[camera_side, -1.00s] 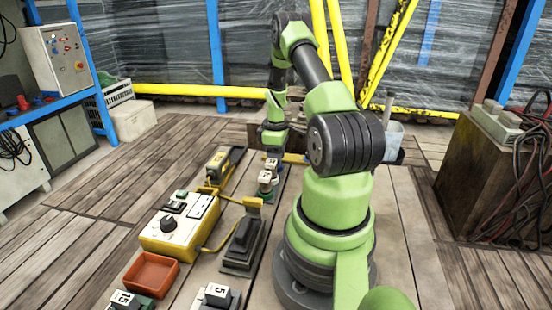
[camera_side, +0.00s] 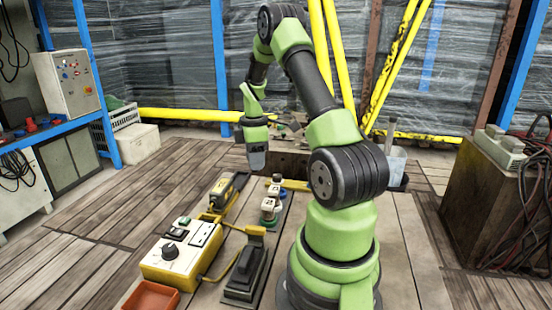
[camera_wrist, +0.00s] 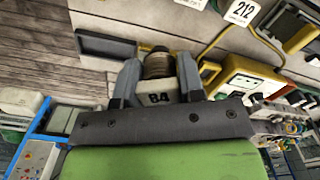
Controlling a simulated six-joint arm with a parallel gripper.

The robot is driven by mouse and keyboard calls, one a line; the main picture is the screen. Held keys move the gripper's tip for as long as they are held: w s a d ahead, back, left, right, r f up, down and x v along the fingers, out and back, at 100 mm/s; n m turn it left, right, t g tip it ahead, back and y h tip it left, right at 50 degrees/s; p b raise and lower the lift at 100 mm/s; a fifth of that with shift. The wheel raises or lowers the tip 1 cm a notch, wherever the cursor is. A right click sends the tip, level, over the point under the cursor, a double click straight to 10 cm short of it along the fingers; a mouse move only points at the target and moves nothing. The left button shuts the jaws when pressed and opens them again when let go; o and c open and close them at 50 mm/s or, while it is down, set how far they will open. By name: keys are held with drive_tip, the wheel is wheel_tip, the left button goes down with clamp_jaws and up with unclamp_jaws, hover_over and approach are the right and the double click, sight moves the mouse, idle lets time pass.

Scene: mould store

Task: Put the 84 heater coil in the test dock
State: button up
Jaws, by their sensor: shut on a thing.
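My gripper (camera_wrist: 158,75) is shut on the 84 heater coil, seen in the wrist view. The coil (camera_wrist: 158,97) has a pale body marked 84 and a ribbed brown winding between the fingers. In the side view my gripper (camera_side: 256,160) hangs in the air, above and left of the row of small parts; the coil cannot be made out there. I cannot tell for certain which fixture is the test dock. A yellow-and-white box (camera_side: 160,268) with a black knob stands at lower left, next to a dark fixture (camera_side: 240,283) with a yellow top.
Several small parts with white tags (camera_side: 268,206) stand in a row beside my base. A yellow-and-black device (camera_side: 228,188) lies left of them. An orange-red tray (camera_side: 150,298) is at the lower edge. The plank floor (camera_side: 130,200) at left is clear.

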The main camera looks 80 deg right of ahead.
drive_tip(key=w+a+f+n, duration=0.2)
drive_tip(key=w+a+n, duration=0.7)
drive_tip(key=a+n, duration=0.35)
drive_tip(key=shift+s+a+f, duration=0.1)
drive_tip(key=shift+f, duration=1.2)
drive_tip(key=shift+s+a+f, duration=0.1)
drive_tip(key=shift+f, duration=1.15)
drive_tip(key=shift+f, duration=0.85)
drive_tip(key=o, duration=1.5)
drive_tip(key=shift+r, duration=3.75)
